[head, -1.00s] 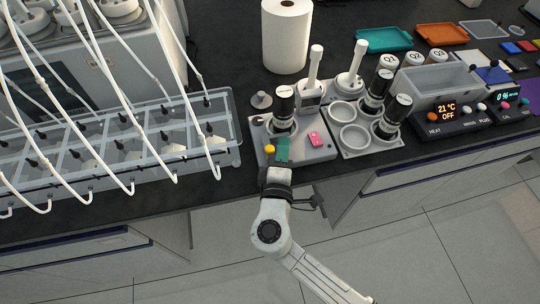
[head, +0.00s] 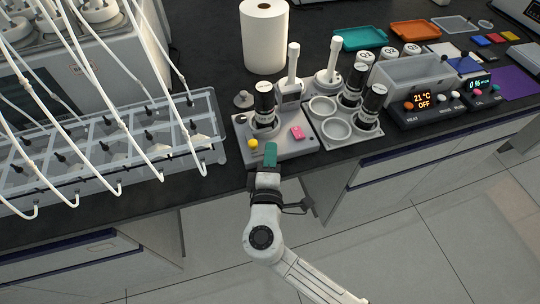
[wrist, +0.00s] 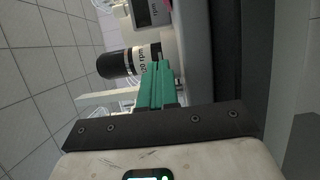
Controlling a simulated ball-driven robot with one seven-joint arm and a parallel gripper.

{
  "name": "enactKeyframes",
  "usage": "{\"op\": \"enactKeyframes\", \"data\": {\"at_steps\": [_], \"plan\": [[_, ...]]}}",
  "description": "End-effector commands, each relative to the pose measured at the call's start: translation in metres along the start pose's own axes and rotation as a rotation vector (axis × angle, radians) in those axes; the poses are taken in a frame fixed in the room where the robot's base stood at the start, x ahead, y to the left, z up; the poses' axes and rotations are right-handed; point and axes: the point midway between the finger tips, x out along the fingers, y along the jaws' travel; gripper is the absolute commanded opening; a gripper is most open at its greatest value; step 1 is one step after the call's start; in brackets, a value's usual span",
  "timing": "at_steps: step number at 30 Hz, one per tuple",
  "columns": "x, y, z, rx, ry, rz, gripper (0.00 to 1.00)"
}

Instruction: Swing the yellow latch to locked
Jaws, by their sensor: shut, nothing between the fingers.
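The yellow latch (head: 253,144) shows as a small yellow knob at the front left of a grey base unit (head: 282,149) on the bench. Whether it stands locked or unlocked I cannot tell. A black-capped bottle (head: 264,97) stands upright in the unit behind the latch. My gripper (head: 270,150) has green fingers, shut and empty, at the unit's front edge just right of the latch. The wrist view shows the shut fingers (wrist: 157,85) with the black bottle (wrist: 130,62) beyond them. The latch does not show in that view.
A pink piece (head: 297,132) lies on the unit right of my fingers. A clear tube rack (head: 110,140) with white hoses stands to the left. A grey holder (head: 347,137) with bottles and empty cups adjoins on the right. A paper roll (head: 265,38) stands behind.

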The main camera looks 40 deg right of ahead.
Motion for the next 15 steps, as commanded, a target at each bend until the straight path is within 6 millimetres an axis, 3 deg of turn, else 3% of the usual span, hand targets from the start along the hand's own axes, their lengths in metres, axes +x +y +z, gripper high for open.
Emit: {"op": "enactKeyframes", "data": {"at_steps": [2,15], "plan": [[0.001,-0.001,0.0,0.001,-0.001,0.001,0.0],[-0.053,-0.002,0.02,-0.001,0.002,-0.001,0.0]]}}
